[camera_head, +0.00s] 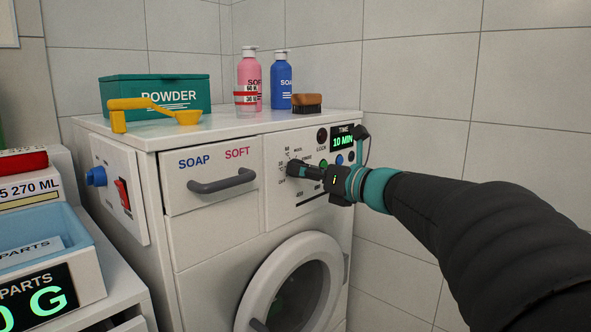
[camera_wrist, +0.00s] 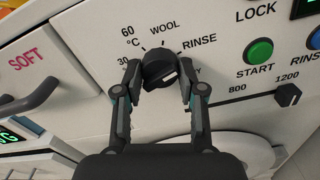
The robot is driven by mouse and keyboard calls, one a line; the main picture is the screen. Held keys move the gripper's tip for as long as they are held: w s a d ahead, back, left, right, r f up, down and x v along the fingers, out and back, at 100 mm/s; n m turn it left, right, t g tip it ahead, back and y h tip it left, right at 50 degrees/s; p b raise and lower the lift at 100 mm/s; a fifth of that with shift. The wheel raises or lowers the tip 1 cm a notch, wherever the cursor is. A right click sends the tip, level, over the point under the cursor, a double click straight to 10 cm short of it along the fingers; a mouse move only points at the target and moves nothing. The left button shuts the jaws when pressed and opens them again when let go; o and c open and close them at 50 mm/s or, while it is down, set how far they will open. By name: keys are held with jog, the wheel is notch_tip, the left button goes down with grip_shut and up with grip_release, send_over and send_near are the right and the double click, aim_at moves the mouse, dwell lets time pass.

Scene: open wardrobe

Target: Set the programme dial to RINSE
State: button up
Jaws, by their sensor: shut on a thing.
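The programme dial (camera_wrist: 160,66) is a black knob on the washing machine's white front panel, with 30, 60 °C, WOOL and RINSE printed around it. The RINSE label (camera_wrist: 199,44) is up and to the right of the knob in the wrist view. A pale mark shows on the knob's face; I cannot tell for sure which label it points at. My gripper (camera_wrist: 160,77) is shut on the dial, one finger on each side. In the head view my gripper (camera_head: 292,169) reaches the panel from the right and hides most of the dial.
The green START button (camera_wrist: 258,51) and a slider slot (camera_wrist: 245,97) are right of the dial. The drawer handle (camera_head: 222,182) sticks out to its left. The round door (camera_head: 262,284) is below. A powder box (camera_head: 185,97) and bottles stand on top.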

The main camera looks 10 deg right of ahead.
jog(key=shift+m, duration=0.4)
jog(key=o, duration=1.1)
jog(key=shift+o, duration=0.2)
jog(key=shift+s+d, duration=0.1)
jog(key=v, duration=1.1)
jog(key=shift+s+d, duration=0.2)
jog(key=shift+s, duration=0.1)
